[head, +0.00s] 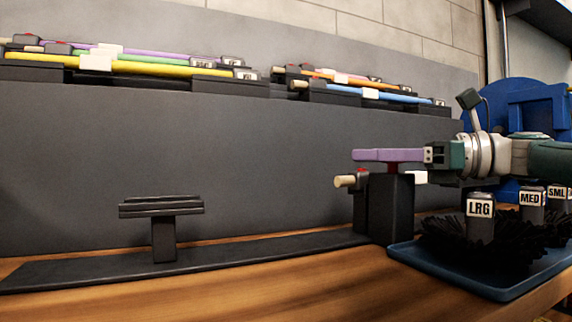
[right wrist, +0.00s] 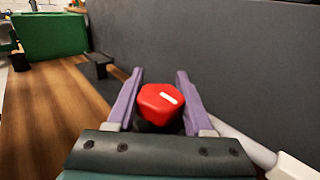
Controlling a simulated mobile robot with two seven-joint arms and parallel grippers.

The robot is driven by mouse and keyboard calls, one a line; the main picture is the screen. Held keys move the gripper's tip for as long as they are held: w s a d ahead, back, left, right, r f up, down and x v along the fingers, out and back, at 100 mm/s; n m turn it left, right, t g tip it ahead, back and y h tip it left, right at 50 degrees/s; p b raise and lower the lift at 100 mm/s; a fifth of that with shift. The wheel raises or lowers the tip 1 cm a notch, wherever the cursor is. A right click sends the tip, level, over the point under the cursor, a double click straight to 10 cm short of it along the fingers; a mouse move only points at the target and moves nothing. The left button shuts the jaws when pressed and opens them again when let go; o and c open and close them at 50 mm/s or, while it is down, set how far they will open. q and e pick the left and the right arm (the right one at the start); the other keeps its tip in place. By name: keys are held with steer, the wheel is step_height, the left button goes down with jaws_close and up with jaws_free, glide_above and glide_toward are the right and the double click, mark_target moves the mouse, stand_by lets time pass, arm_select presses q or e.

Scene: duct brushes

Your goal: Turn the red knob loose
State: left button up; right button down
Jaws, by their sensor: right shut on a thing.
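The red knob (right wrist: 160,103) sits between the two purple fingers of my right gripper (right wrist: 158,98), with a pale mark on its top. The gripper comes in level from the right and is shut on the knob. A rod with a beige end (head: 345,181) sticks out to the left of the block. A white rod (right wrist: 245,147) shows at the lower right in the right wrist view. My left gripper is in neither view.
A dark T-shaped rest (head: 163,240) stands on a long black base strip (head: 70,272) on the wooden table. A blue tray (head: 510,287) with black brushes marked LRG, MED and SML lies at the right. Several coloured rods lie on a raised ledge behind.

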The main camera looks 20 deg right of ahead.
steer(key=shift+a, duration=0.1)
steer(key=shift+c, duration=1.5)
jaws_free()
steer(key=v, duration=1)
